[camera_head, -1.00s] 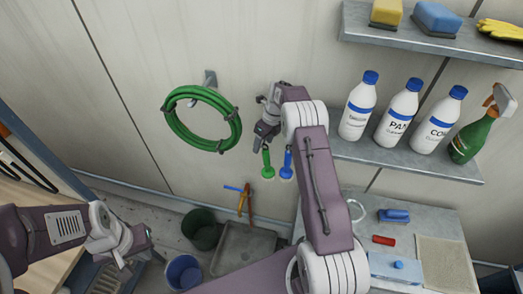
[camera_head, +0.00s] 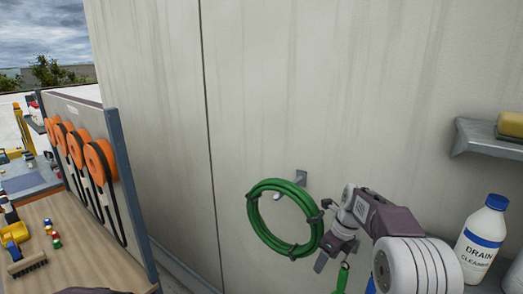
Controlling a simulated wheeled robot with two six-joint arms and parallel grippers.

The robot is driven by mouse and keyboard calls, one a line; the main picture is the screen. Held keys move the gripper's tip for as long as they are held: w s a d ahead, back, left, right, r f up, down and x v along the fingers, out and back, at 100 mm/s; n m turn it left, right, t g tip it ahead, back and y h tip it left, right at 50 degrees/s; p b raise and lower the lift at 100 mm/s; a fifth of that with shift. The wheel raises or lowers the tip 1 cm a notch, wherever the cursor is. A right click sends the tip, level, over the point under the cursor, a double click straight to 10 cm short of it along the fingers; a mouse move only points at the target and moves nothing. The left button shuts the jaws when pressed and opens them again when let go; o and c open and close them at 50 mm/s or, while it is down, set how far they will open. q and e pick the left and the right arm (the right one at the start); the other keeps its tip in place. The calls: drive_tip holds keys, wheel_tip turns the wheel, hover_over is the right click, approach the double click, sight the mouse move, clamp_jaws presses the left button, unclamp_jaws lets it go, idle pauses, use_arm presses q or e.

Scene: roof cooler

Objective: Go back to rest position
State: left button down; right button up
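A coiled green hose (camera_head: 251,213) with dark ties is at a metal wall hook (camera_head: 301,179), against the pale wall. My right gripper (camera_head: 335,258) is just right of the coil, pointing down, and overlaps its right edge in the picture. Its fingers look apart, with nothing seen between them. Whether it touches the hose cannot be told. My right arm comes in from the lower right. My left gripper is out of view.
A green handle (camera_head: 342,280) hangs below my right gripper. A drain cleaner bottle (camera_head: 481,240) and a shelf (camera_head: 485,137) with a sponge (camera_head: 510,125) are at right. Orange reels (camera_head: 101,161) hang on a board above a wooden bench (camera_head: 80,248) at left.

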use_arm(q)
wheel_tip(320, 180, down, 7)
drive_tip(key=b, duration=0.5)
use_arm(e)
drive_tip(key=s+a+f+n, duration=0.1)
drive_tip(key=s+f+n, duration=0.4)
drive_tip(key=s+n, duration=0.3)
drive_tip(key=s+f+n+h, duration=0.1)
drive_tip(key=s+f+n, duration=0.4)
drive_tip(key=s+n, duration=0.3)
drive_tip(key=s+a+f+n, duration=0.1)
drive_tip(key=s+f+n, duration=0.5)
drive_tip(key=n, duration=0.5)
drive_tip(key=shift+s+a+n+g, duration=0.35)
drive_tip(key=shift+s+n+g, duration=0.05)
drive_tip(key=shift+s, duration=0.8)
drive_tip(key=shift+c, duration=0.2)
